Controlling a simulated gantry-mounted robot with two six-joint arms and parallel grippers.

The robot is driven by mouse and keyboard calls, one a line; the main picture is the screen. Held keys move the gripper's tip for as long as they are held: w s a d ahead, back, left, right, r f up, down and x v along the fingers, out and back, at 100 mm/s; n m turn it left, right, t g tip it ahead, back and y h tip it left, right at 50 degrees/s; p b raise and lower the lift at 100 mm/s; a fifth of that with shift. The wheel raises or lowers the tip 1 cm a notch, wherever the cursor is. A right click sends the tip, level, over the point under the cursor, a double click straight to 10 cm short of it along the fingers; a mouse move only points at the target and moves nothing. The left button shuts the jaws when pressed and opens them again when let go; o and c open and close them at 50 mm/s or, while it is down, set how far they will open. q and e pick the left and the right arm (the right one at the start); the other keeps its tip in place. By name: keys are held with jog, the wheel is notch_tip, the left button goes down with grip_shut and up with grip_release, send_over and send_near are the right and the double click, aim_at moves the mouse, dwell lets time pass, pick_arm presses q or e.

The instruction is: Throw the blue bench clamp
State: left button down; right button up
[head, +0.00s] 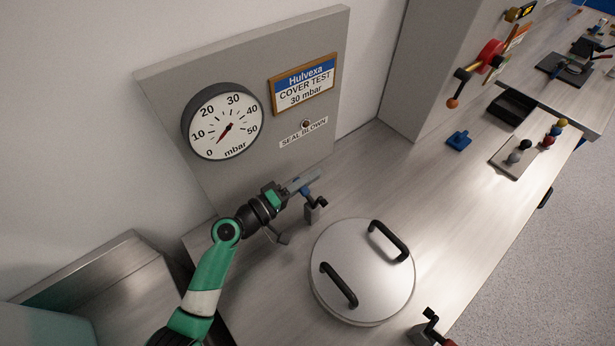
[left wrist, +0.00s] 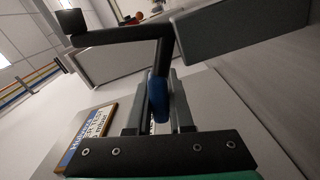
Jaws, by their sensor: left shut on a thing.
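My left gripper (head: 304,180) reaches over the bench from the left, below the gauge panel. It is shut on a blue part of the bench clamp (head: 306,191), which has a dark crank handle and a grey body. In the left wrist view the blue part (left wrist: 158,97) sits between the fingers (left wrist: 160,110). The clamp's black crank arm (left wrist: 120,38) stretches across the upper left there. The fingers partly hide the clamp in the head view. My right gripper is not in view.
A round metal cover (head: 362,272) with two black handles lies right of the clamp. Another clamp (head: 430,328) with a red part stands at the bottom edge. The gauge (head: 224,121) panel rises behind. A blue block (head: 459,140) and knobbed plate (head: 515,157) lie farther right.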

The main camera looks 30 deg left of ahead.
pick_arm(q)
jog(key=shift+f, duration=0.15)
dwell(0.3)
jog(key=c, duration=0.8)
grip_release()
